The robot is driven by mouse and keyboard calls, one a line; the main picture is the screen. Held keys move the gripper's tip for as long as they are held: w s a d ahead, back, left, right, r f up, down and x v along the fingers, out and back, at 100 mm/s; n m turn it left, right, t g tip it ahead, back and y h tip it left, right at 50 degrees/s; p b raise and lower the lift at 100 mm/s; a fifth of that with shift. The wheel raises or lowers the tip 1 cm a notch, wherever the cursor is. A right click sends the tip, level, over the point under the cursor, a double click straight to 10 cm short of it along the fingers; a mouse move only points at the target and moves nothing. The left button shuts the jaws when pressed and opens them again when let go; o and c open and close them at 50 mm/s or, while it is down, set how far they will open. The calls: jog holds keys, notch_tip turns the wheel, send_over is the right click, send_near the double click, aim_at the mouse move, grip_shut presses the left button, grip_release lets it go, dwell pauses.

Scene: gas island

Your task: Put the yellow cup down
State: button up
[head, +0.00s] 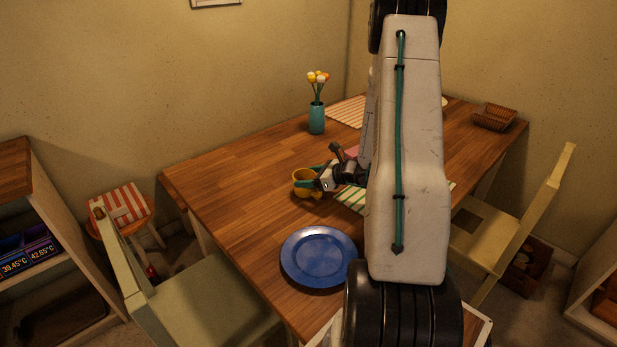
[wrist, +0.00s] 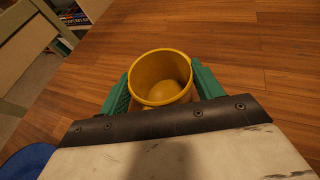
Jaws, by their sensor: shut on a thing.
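The yellow cup (head: 304,180) is at the left part of the wooden table in the head view, upright or nearly so. It also shows in the wrist view (wrist: 161,77), where I look into its open, empty inside. My gripper (head: 313,181) is shut on the cup, with a green finger pad on each side of it in the wrist view (wrist: 160,92). The cup is at or just above the table top (head: 225,185); I cannot tell whether it touches. My arm hides part of the table to the right.
A blue plate (head: 319,256) lies near the table's front edge. A teal vase with flowers (head: 316,118) stands at the back, near a striped placemat (head: 347,111). A brown basket (head: 494,117) is at the far right. Chairs flank the table. Bare wood lies left of the cup.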

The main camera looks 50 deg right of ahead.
jog(key=shift+f, duration=0.1)
jog(key=o, duration=1.1)
